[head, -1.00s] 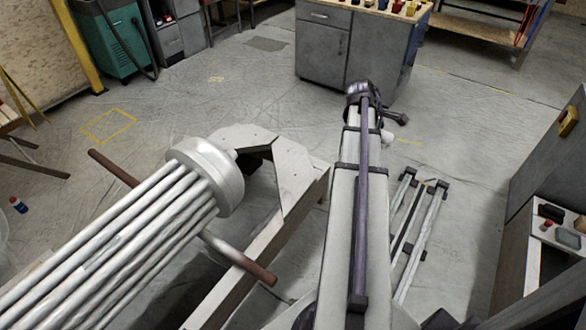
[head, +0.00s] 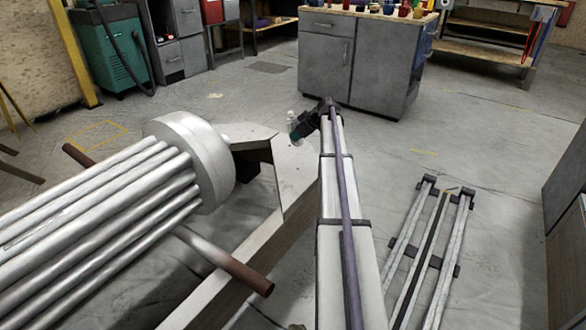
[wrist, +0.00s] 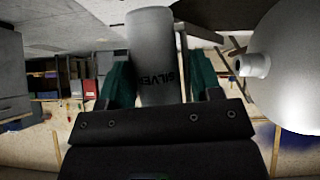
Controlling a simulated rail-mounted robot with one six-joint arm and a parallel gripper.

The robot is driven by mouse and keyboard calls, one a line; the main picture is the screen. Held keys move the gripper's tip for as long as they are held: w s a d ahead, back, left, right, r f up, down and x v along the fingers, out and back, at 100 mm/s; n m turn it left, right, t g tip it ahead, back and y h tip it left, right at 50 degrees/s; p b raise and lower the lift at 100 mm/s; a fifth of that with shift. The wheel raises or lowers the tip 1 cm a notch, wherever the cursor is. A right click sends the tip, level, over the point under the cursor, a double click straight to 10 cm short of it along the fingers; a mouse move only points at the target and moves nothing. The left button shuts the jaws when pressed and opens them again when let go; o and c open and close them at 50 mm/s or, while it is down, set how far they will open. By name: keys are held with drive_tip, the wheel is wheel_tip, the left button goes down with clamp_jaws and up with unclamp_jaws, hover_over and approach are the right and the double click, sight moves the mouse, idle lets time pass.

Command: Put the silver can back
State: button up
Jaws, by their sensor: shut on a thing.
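The silver can (wrist: 152,45) is a pale grey cylinder with dark lettering that reads "SILVE", the rest covered. My gripper (wrist: 158,82) is shut on it, with a green finger on each side. In the head view my gripper (head: 303,124) is at the far end of my arm, in front of the grey cabinet. The can (head: 291,117) shows there only as a small pale shape beside the gripper, clear of the cabinet.
A grey cabinet (head: 340,62) with several coloured cans on its wooden top stands ahead. A large white tube bundle (head: 196,160) with a rounded end is close on the left. A low railed frame (head: 440,232) lies on the right. Floor between frame and cabinet is clear.

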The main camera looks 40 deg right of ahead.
sight(298, 122)
drive_tip(key=r+t, duration=0.1)
drive_tip(key=w+r+t+y, duration=0.1)
drive_tip(key=r, duration=0.1)
drive_tip(key=shift+w+a+r+m, duration=0.1)
drive_tip(key=shift+w+r+m, duration=0.1)
drive_tip(key=shift+m, duration=0.2)
wheel_tip(298, 122, down, 11)
drive_tip(key=b, duration=1)
drive_tip(key=shift+s+r+b, duration=0.1)
drive_tip(key=shift+r+b, duration=0.05)
drive_tip(key=shift+b, duration=0.15)
drive_tip(key=shift+r+p, duration=0.3)
drive_tip(key=o, duration=0.6)
drive_tip(key=shift+o, duration=0.2)
